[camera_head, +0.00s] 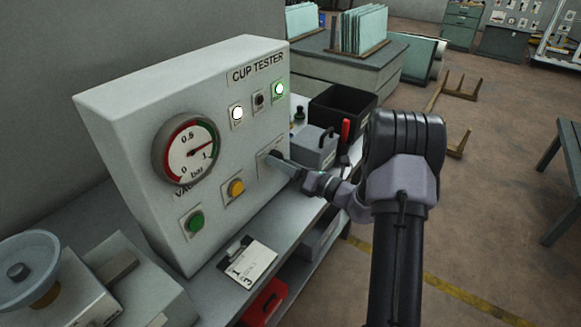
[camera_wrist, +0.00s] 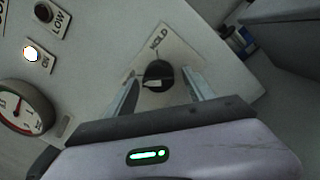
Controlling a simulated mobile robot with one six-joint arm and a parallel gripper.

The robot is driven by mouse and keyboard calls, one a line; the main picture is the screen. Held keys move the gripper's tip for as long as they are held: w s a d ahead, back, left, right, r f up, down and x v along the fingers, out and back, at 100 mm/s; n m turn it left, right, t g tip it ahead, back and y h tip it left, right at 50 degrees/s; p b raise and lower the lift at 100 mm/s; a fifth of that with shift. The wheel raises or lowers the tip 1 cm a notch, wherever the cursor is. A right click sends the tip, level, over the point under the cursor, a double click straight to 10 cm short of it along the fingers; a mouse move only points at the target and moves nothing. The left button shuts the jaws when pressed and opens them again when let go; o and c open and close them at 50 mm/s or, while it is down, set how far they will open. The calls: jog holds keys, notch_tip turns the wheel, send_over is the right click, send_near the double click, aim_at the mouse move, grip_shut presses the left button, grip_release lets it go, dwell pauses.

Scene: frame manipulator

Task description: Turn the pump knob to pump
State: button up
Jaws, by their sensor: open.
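The CUP TESTER box (camera_head: 130,120) stands on the bench and fills the left of the head view. Its dark pump knob (camera_wrist: 158,74) sits on a pale plate (camera_wrist: 178,47) with the word HOLD readable; the rest of the lettering is hidden. The knob has a light mark on its near side. In the head view, the plate is at the panel's lower right and my gripper (camera_head: 283,164) reaches it from the right. In the wrist view, my gripper (camera_wrist: 162,78) is open, with one finger on each side of the knob. I cannot tell whether they touch it.
The gauge (camera_head: 187,149) needle points near 1 bar. A yellow button (camera_head: 236,188) and a green button (camera_head: 196,223) are left of the knob. Two panel lamps glow. A black bin (camera_head: 340,108) and grey box (camera_head: 315,148) stand close behind my gripper.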

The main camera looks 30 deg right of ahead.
jog(key=p+v, duration=0.3)
jog(key=v, duration=1.4)
jog(key=shift+s+d, duration=0.1)
jog(key=s+a+r+n+g+y, duration=0.1)
jog(key=a+r+n+g+y, duration=0.1)
jog(key=a+r+n+g, duration=0.45)
jog(key=s+a+r+n+g+y, duration=0.2)
jog(key=a+n+g, duration=0.2)
jog(key=a+n, duration=0.55)
jog(key=s+a+r+n+h, duration=0.3)
jog(key=s+a+n+h, duration=0.2)
jog(key=s+n, duration=0.2)
jog(key=s+a+r+n+h, duration=0.3)
jog(key=s+a+n+h, duration=0.2)
jog(key=s+n, duration=0.3)
jog(key=n, duration=0.2)
jog(key=shift+a+n+h, duration=0.3)
jog(key=shift+a+h, duration=0.05)
jog(key=shift+h, duration=0.05)
